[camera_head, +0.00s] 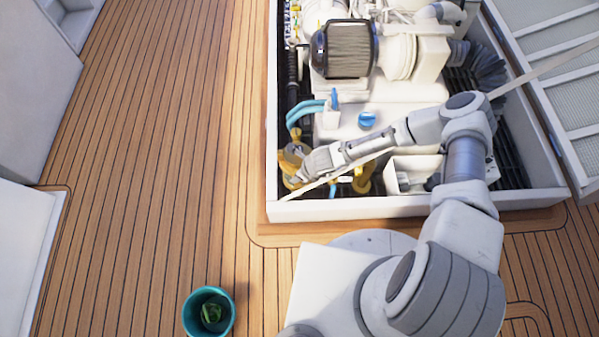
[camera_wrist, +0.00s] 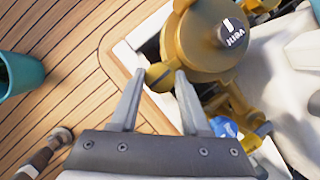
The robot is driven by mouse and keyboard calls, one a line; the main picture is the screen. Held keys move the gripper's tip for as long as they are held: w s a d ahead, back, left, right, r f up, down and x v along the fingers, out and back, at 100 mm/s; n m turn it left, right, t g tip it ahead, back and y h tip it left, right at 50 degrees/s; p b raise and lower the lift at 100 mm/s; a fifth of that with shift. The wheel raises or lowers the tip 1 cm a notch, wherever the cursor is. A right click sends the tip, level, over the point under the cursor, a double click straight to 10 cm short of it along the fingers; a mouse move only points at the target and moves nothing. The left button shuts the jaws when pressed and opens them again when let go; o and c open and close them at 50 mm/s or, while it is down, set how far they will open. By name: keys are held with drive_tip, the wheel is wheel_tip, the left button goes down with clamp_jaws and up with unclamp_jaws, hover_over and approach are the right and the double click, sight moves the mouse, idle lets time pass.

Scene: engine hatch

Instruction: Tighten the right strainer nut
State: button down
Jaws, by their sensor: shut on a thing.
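Two brass strainers sit in the near left corner of the engine hatch in the camera_head view, a left one (camera_head: 294,156) and a right one (camera_head: 364,180). My gripper (camera_head: 301,178) reaches down at the left one, and the arm hides part of both. In the wrist view, a brass strainer (camera_wrist: 206,40) with a dark, lettered cap fills the top. A small brass nut (camera_wrist: 158,76) at its side lies between the fingertips of my gripper (camera_wrist: 160,74). The gripper is shut on this nut; the contact itself is hard to see.
The white hatch rim (camera_head: 390,207) runs close beside the strainers. A white open box (camera_head: 412,174) and blue hoses (camera_head: 304,110) are near the arm. A pale strap crosses the hatch.

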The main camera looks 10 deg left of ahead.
drive_tip(key=shift+d+f+m, duration=0.1)
drive_tip(key=shift+m, duration=0.2)
drive_tip(key=shift+c, duration=1.8)
unclamp_jaws()
drive_tip(key=p+v, duration=0.6)
drive_tip(key=v, duration=1.1)
drive_tip(key=shift+s+r, duration=0.25)
